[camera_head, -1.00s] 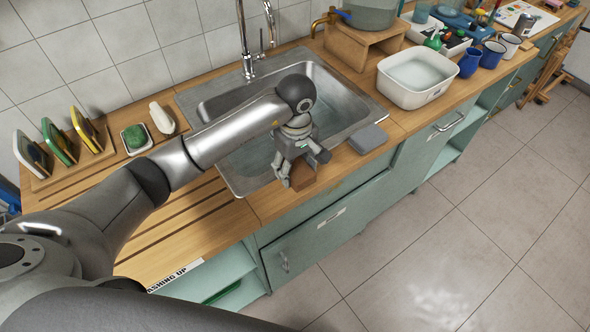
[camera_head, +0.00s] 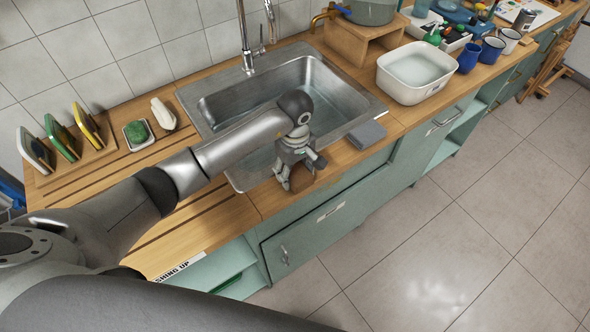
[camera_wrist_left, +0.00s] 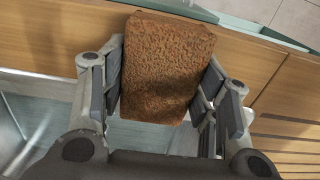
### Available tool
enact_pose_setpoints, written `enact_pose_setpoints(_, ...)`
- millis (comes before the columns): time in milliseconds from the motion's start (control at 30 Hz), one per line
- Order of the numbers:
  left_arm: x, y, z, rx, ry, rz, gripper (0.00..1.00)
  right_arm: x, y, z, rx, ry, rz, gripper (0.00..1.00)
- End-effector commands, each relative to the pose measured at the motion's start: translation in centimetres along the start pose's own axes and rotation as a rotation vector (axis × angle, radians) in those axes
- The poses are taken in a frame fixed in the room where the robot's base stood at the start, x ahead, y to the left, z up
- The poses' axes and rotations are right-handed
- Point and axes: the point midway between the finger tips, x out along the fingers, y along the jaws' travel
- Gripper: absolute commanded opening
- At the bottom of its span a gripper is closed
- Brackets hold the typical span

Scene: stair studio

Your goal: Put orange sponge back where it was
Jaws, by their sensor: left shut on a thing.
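My left gripper (camera_head: 291,178) is shut on the orange-brown sponge (camera_head: 302,178) at the front edge of the sink (camera_head: 250,176). In the left wrist view the sponge (camera_wrist_left: 166,68) is a rough rust-coloured block between the two finger pads of the gripper (camera_wrist_left: 164,95). It is over the wooden counter's front strip and the sink's near rim. I cannot tell whether it touches the surface below. My right gripper is not seen.
A grey block (camera_head: 367,133) lies right of the sink. A white basin of water (camera_head: 415,88) stands farther right. A dish with a green scrubber (camera_head: 138,134), a white bottle (camera_head: 163,114) and a rack of plates (camera_head: 60,140) are at the left. The tap (camera_head: 247,55) rises behind the sink.

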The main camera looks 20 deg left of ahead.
Motion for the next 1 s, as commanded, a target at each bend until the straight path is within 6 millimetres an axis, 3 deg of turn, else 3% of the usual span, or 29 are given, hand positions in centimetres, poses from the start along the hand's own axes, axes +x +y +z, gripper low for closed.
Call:
enact_pose_setpoints(133,0.5,0.0,0.0,0.000,0.000,0.000,0.34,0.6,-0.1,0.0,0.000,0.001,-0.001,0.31)
enact_pose_setpoints(167,0.3,0.0,0.0,0.000,-0.001,0.000,0.60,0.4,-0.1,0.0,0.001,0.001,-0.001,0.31)
enact_pose_setpoints(300,0.3,0.0,0.0,0.000,-0.001,0.000,0.78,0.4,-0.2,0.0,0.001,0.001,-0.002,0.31)
enact_pose_setpoints(767,-0.3,0.0,0.0,0.000,-0.001,0.000,0.78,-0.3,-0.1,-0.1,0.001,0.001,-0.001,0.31)
enact_pose_setpoints(867,-1.1,0.0,0.1,0.000,-0.002,0.000,0.78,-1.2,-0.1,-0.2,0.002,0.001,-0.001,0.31)
enact_pose_setpoints(900,-1.6,0.1,-0.2,0.001,0.004,0.006,0.78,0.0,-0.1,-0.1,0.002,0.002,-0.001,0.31)
enact_pose_setpoints(1000,-3.9,0.1,-0.2,0.002,0.006,0.006,0.78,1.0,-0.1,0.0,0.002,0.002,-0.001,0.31)
